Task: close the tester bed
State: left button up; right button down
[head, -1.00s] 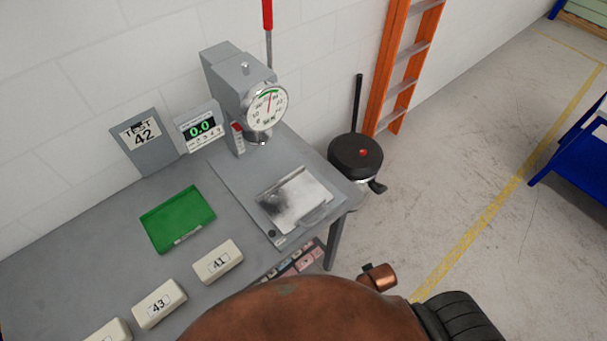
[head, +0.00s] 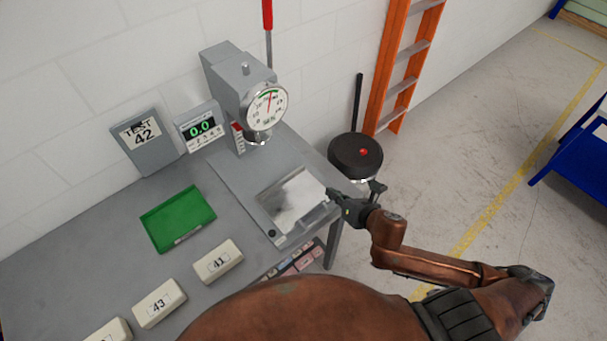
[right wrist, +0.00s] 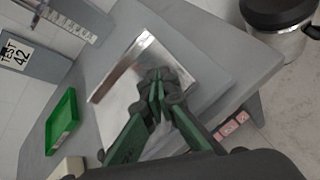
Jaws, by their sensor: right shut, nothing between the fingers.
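The tester (head: 236,85) is a grey machine with a round dial at the back of the table. Its bed (head: 288,200), a shiny metal plate on a grey base, lies in front of and below the dial head. The bed also shows in the right wrist view (right wrist: 190,62), with a raised strip along its left side. My right gripper (head: 333,193) is at the bed's right front edge, shut and empty. In the right wrist view its fingertips (right wrist: 158,78) are over the plate; contact cannot be told. My left gripper is not in view.
A green tray (head: 178,218), white blocks marked 41 (head: 218,261) and 43 (head: 159,303), a display (head: 200,127) reading 0.0 and a TEST 42 sign (head: 143,140) are left of the bed. A black-lidded bin (head: 355,155) stands close right of the table.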

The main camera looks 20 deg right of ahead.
jog(key=n, duration=0.2)
jog(key=a+r+n+y, duration=0.1)
jog(key=n, duration=0.3)
jog(key=shift+w+a+r+n+y, duration=0.15)
jog(key=shift+w+r+n+y, duration=0.15)
jog(key=shift+w+n, duration=0.1)
send_near(297, 172)
jog(key=f, duration=0.1)
jog(key=w+f, duration=0.1)
jog(key=f, duration=0.1)
jog(key=shift+w+a+f, duration=0.15)
jog(key=shift+w+a, duration=0.1)
jog(key=shift+w, duration=0.15)
jog(key=shift+w+a, duration=0.2)
jog(key=shift+w, duration=0.35)
jog(key=shift+w+a, duration=0.2)
jog(key=shift+w, duration=0.4)
jog(key=shift+w+a, duration=0.2)
jog(key=shift+w, duration=0.4)
